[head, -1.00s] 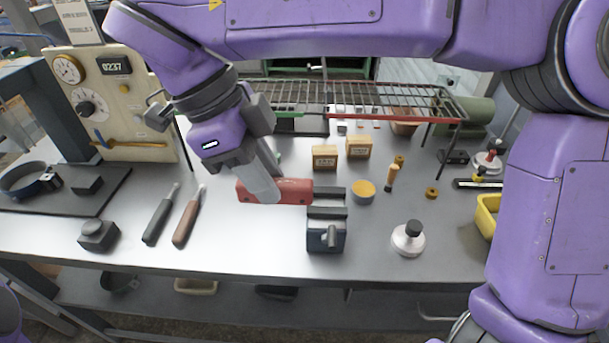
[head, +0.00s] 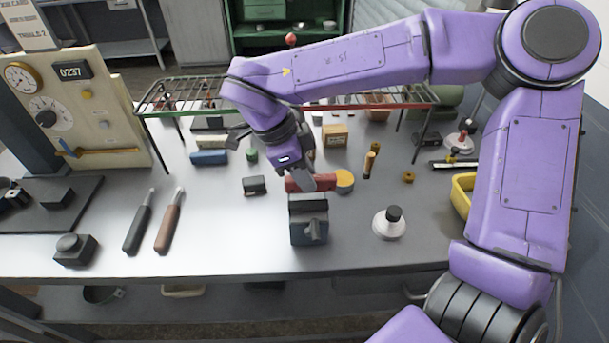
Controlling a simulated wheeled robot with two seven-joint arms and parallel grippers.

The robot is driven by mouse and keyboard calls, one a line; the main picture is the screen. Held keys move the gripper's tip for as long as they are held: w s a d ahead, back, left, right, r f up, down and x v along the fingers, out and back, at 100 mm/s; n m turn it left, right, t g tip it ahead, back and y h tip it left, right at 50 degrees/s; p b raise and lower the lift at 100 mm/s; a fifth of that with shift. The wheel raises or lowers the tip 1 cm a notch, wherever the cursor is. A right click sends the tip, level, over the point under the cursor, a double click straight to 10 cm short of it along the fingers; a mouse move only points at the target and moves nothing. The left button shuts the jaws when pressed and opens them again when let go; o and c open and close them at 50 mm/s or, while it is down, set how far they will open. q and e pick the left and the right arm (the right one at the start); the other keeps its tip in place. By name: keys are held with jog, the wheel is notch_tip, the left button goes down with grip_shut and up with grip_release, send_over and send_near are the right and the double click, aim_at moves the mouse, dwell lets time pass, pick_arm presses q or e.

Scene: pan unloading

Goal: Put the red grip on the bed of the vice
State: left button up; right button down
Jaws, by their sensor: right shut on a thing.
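The red grip (head: 298,184) is held by my right gripper (head: 308,182), which reaches in from the upper right and is shut on it. The grip lies crosswise just behind the upper edge of the vice (head: 308,222) in the picture, at its far jaw side. The dark vice stands near the table's front edge, its handle facing me. The bed is mostly hidden by the near jaw and the grip. I cannot tell whether the grip touches the vice. My left gripper is not in view.
An orange disc (head: 345,182) is close right of the grip, and a dark block (head: 254,186) is left. A wire rack (head: 190,97) stands behind.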

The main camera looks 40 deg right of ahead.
jog(key=shift+f, duration=0.5)
jog(key=shift+w+f, duration=0.15)
jog(key=shift+w, duration=0.05)
